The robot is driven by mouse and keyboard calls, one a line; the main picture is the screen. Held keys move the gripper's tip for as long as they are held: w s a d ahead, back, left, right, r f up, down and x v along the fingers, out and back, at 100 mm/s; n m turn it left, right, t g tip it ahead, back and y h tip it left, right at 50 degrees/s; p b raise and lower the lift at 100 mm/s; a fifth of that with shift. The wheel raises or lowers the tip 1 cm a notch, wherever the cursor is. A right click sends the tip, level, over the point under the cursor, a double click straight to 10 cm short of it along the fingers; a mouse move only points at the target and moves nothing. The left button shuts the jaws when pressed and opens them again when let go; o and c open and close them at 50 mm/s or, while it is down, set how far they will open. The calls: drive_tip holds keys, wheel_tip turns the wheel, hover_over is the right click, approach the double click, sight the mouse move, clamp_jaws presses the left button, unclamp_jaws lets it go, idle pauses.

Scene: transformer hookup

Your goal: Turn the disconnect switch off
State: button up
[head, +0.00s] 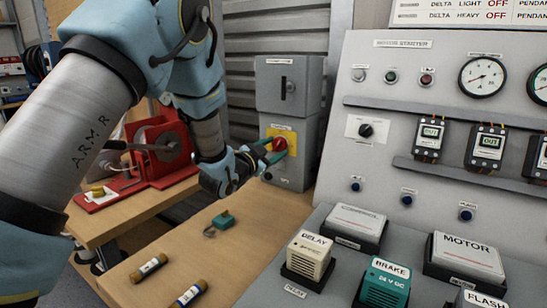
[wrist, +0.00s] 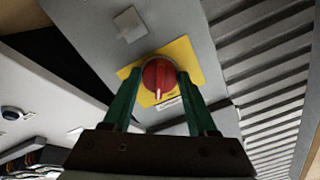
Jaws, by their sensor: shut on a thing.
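The disconnect switch is a red rotary knob on a yellow plate (head: 290,136), on the front of a grey box (head: 291,95) at the back of the bench. In the wrist view the red knob (wrist: 158,76) sits between the two green fingers of my gripper (wrist: 157,82). The fingers are shut on the knob, one on each side. A pale mark on the knob points toward the gripper's palm in the wrist view. In the head view my gripper (head: 272,150) reaches the knob from the left, and its fingers partly cover the knob.
A grey panel (head: 420,70) with gauges and buttons stands at the right. Labelled DELAY (head: 308,255), BRAKE (head: 384,284) and MOTOR (head: 466,257) blocks sit on its lower shelf. A green padlock-like item (head: 223,220) and two cylindrical fuses (head: 149,267) lie on the wooden bench.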

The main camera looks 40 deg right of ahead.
drive_tip(key=n+b, duration=0.2)
drive_tip(key=n, duration=0.1)
drive_tip(key=shift+f+n, duration=0.25)
drive_tip(key=shift+n, duration=0.05)
drive_tip(key=shift+s+r+n+b, duration=0.15)
drive_tip(key=shift+n+b, duration=0.7)
drive_tip(key=shift+n, duration=0.65)
drive_tip(key=o, duration=1.4)
drive_tip(key=shift+c, duration=0.2)
drive_tip(key=b+v, duration=0.2)
drive_tip(key=v, duration=0.8)
drive_tip(key=shift+a, duration=0.35)
